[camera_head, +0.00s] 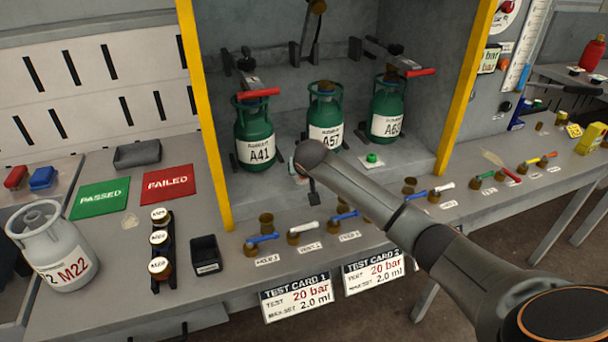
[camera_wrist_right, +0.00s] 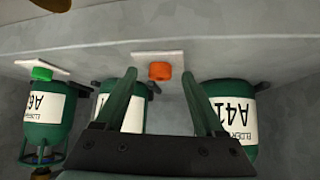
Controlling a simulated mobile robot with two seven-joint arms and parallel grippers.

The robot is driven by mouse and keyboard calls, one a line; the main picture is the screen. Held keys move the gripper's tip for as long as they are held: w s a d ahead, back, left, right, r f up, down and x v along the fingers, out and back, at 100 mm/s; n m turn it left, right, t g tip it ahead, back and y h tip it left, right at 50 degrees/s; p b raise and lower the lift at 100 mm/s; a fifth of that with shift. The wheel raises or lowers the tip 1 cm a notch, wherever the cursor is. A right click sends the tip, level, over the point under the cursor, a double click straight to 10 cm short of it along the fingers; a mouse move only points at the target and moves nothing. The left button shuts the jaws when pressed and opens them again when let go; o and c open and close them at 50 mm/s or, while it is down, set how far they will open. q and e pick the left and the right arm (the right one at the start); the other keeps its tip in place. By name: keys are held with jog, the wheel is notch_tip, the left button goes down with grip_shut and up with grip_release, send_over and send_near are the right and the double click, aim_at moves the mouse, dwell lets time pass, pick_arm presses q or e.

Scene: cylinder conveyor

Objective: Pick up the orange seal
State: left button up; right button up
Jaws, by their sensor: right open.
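The orange seal (camera_wrist_right: 160,71) stands on a small white pad (camera_wrist_right: 172,57) in the right wrist view. My right gripper (camera_wrist_right: 159,75) is open and empty. Its two green fingers point toward the pad, and the seal appears between their tips, though I cannot tell how far ahead of them it is. In the head view my right arm reaches in from the lower right to the cabinet floor and hides the orange seal. My left gripper is in neither view.
Green cylinders A41 (camera_head: 255,148), A57 (camera_head: 325,133) and a third (camera_head: 386,124) stand in the cabinet. A green seal (camera_head: 372,157) sits on another pad, also in the wrist view (camera_wrist_right: 42,73). Several fittings with coloured levers line the front shelf. A yellow post (camera_head: 205,120) bounds the cabinet.

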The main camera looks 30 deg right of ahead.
jog(key=shift+c, duration=0.3)
grip_shut()
dwell(0.3)
